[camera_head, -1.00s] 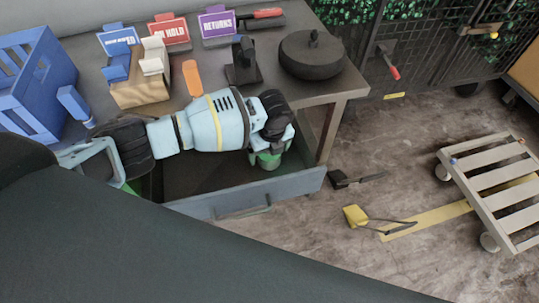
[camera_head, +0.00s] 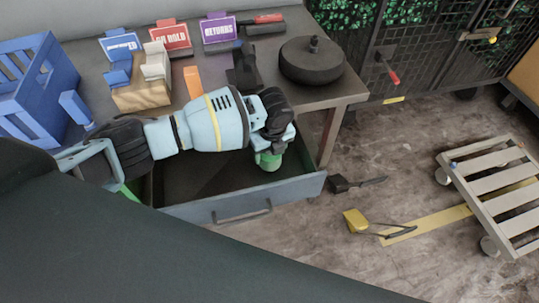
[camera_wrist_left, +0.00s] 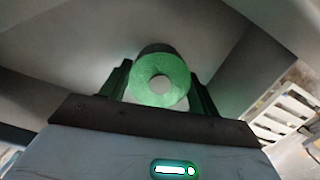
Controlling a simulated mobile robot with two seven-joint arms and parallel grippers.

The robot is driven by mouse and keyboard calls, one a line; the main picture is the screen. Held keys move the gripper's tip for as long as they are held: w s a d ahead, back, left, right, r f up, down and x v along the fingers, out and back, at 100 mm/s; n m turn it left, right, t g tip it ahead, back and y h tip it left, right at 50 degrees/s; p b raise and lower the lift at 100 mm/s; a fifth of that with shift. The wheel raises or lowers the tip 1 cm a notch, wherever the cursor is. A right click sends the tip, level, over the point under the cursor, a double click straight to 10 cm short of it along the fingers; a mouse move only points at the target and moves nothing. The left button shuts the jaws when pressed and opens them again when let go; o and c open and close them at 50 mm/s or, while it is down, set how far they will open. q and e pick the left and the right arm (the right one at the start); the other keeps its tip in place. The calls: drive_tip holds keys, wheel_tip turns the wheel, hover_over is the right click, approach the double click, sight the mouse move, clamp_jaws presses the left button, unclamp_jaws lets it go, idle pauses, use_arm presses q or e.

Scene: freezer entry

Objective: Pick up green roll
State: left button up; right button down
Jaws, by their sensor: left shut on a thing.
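In the head view the green roll (camera_head: 268,160) shows just below my left gripper (camera_head: 270,148), at the right end of the open drawer (camera_head: 240,197). The gripper is shut on the roll. The fingertips are mostly hidden by my wrist in the head view. My right gripper is not in view.
The desk top holds a blue crate (camera_head: 30,85), colored sign holders (camera_head: 170,38), a wooden block organizer (camera_head: 143,92) and a dark round object (camera_head: 312,60). A slatted cart (camera_head: 500,190) stands on the floor at right. A yellow item (camera_head: 356,221) lies on the floor.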

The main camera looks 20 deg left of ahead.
use_arm(q)
wheel_tip(320, 180, up, 8)
drive_tip(key=shift+r+p, duration=0.1)
drive_tip(key=shift+p, duration=0.25)
